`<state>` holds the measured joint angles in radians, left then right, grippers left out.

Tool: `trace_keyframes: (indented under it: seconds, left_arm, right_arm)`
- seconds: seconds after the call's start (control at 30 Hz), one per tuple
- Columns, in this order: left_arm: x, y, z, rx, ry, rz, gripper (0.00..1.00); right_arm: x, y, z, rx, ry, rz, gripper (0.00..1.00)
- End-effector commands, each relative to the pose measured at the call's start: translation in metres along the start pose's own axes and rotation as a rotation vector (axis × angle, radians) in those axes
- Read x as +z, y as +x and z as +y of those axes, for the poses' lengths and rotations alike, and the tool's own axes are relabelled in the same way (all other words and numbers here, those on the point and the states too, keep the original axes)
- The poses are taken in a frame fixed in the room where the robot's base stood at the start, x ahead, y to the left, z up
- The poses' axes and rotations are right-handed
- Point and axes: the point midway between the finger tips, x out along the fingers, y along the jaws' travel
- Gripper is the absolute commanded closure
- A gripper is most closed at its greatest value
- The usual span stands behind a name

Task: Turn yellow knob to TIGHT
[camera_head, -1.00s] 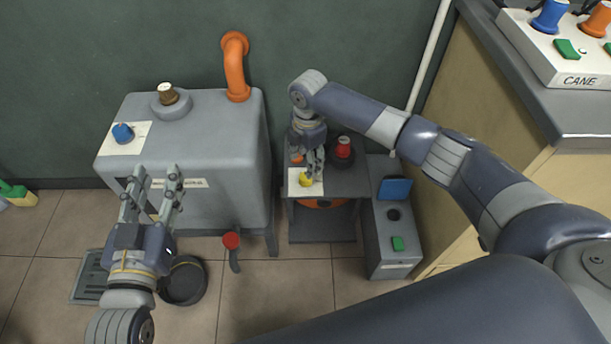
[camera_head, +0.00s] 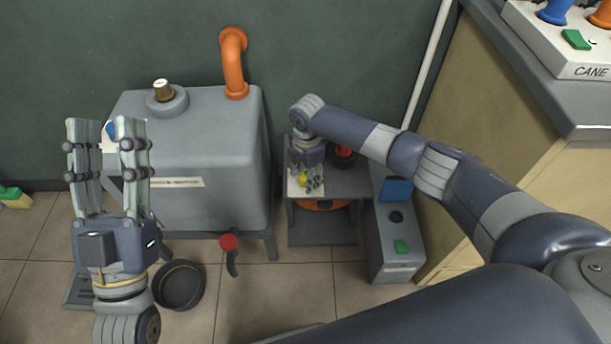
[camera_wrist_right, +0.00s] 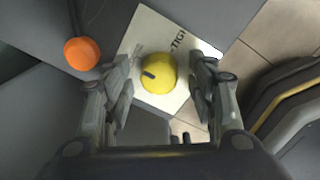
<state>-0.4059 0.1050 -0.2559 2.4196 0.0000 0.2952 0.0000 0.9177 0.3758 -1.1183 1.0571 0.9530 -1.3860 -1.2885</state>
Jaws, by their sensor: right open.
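The yellow knob (camera_wrist_right: 157,73) sits on a white plate (camera_wrist_right: 146,36) with partly visible lettering that reads like "TIGHT". A dark mark shows on the knob's left side. My right gripper (camera_wrist_right: 162,78) is open, with one finger on each side of the knob and gaps between. In the head view the knob (camera_head: 303,179) is partly hidden by my right gripper (camera_head: 309,180), which is over the low grey machine (camera_head: 345,181). My left gripper (camera_head: 106,128) is open and empty, in front of the large grey tank (camera_head: 225,135).
An orange round part (camera_wrist_right: 82,53) is left of the plate in the wrist view. A red knob (camera_head: 343,152) stands behind my right gripper. A grey box with a green button (camera_head: 401,246) stands to the right. A black pan (camera_head: 180,286) is on the floor.

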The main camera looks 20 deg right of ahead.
Motion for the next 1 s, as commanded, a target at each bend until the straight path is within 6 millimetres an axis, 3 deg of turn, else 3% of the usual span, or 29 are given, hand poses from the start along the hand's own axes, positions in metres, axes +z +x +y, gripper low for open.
trace_keyframes:
  seconds: [0.37,0.57,0.6,0.87,1.0]
  left_arm:
    - [-0.006,0.000,0.001,0.001,-0.001,0.028,0.61]
    - [-0.005,0.000,0.001,0.001,-0.001,0.027,0.61]
    - [-0.005,0.000,0.001,0.001,-0.001,0.027,0.61]
    - [-0.003,0.001,0.000,0.001,0.000,0.014,0.61]
    - [0.012,0.000,-0.002,-0.003,0.002,-0.068,0.61]
  right_arm:
    - [0.000,0.003,0.000,0.000,0.000,0.000,0.48]
    - [0.000,0.003,0.000,0.000,0.000,0.000,0.91]
    - [0.000,0.003,0.000,0.000,0.000,0.000,0.92]
    - [0.000,0.002,0.000,-0.001,0.007,0.000,0.92]
    - [-0.001,0.002,0.000,-0.001,0.027,0.000,0.92]
